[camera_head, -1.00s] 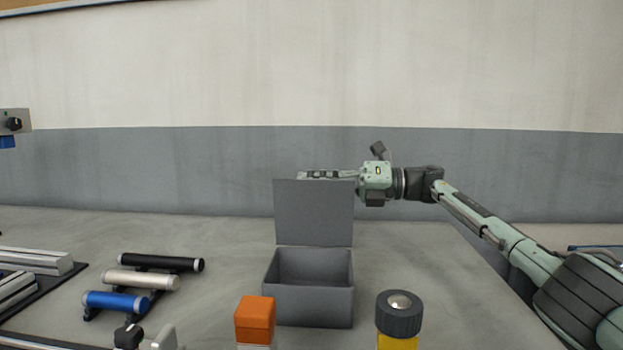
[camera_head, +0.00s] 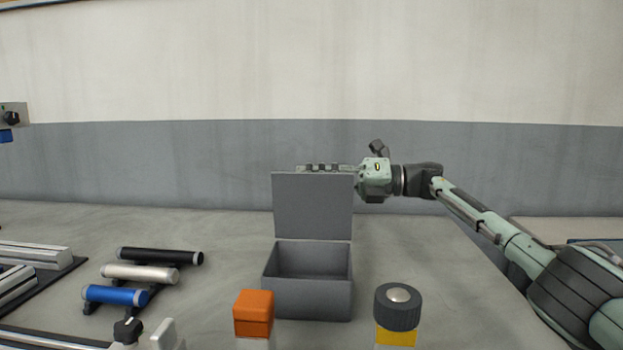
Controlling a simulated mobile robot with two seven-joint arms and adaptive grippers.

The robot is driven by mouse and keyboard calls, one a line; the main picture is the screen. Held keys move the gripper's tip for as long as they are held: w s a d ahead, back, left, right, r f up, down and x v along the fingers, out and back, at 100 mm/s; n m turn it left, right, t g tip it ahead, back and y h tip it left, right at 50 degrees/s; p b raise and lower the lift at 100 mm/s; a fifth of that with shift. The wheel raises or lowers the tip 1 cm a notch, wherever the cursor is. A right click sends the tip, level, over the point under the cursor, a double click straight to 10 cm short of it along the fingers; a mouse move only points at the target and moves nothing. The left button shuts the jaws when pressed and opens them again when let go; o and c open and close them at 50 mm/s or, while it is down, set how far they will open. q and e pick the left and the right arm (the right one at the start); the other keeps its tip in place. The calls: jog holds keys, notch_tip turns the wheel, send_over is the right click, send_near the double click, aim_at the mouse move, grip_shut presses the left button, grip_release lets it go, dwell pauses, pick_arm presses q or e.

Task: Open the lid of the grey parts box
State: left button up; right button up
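The grey parts box (camera_head: 308,299) stands on the table in the middle of the head view. Its lid (camera_head: 312,207) stands upright at the back of the box, and the inside that shows looks empty. My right gripper (camera_head: 310,168) lies level along the lid's top edge, pointing left. Its fingers are partly hidden behind the lid, so I cannot tell whether they are open or whether they touch it. My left gripper is not in view.
An orange-topped object (camera_head: 254,313) and a yellow object with a dark knurled cap (camera_head: 398,308) stand in front of the box. Black (camera_head: 160,256), silver (camera_head: 140,273) and blue (camera_head: 115,295) cylinders lie on a rack at left. Table behind them is clear.

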jog(key=shift+r, duration=0.1)
jog(key=shift+d, duration=0.35)
jog(key=d, duration=1.1)
jog(key=shift+d, duration=0.15)
